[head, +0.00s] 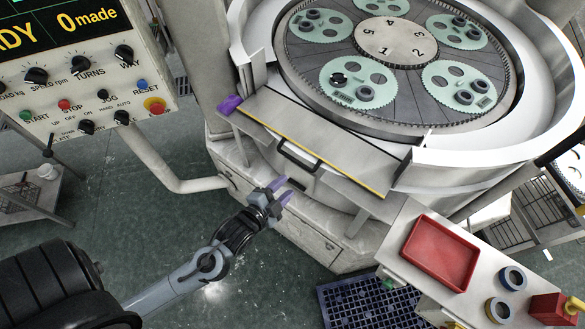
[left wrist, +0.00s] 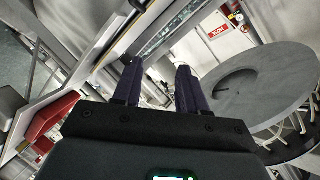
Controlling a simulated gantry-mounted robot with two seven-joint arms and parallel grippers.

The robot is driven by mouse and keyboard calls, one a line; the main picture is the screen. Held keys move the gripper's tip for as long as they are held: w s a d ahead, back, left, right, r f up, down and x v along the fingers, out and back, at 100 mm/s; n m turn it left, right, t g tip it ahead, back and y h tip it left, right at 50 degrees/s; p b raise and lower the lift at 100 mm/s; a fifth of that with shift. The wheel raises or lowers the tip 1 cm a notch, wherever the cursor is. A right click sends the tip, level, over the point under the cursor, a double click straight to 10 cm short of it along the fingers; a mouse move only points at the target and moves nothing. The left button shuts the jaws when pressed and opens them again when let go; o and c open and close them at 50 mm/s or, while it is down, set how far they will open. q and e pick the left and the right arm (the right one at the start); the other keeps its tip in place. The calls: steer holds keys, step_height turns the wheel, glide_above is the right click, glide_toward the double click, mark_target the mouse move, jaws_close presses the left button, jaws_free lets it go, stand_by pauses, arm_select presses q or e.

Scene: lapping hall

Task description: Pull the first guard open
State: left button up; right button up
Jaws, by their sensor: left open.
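The guard (head: 345,153) is a flat grey panel with a yellow front edge, set across the front opening of the round lapping machine. A black bar handle (head: 299,164) sticks out from its front. My left gripper (head: 283,191), with purple fingers, is open and empty, just below and in front of the handle, apart from it in the picture. In the left wrist view the two fingers (left wrist: 158,83) are spread with nothing clear between them. I cannot pick out the handle there. My right gripper is not in view.
Behind the guard is the round plate (head: 391,38) with several green carriers. A control panel (head: 80,65) hangs at the left. At the lower right, a bench holds a red tray (head: 441,252) and blue-and-yellow rings. A dark blue grate (head: 363,303) lies on the floor.

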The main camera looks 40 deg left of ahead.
arm_select(q)
steer(key=w+a+f+m+t+b, duration=0.2)
steer(key=a+f+m+t+b, duration=0.15)
steer(key=f+b, duration=0.45)
steer(key=w+a+f+m+t+b, duration=0.2)
steer(key=a+f+m+b, duration=0.25)
steer(key=f+b, duration=0.4)
steer(key=w+r+p, duration=0.1)
steer(key=w+r, duration=0.1)
steer(key=w, duration=0.8)
steer(key=shift+a+n+p, duration=0.3)
steer(key=shift+a, duration=0.05)
jaws_close()
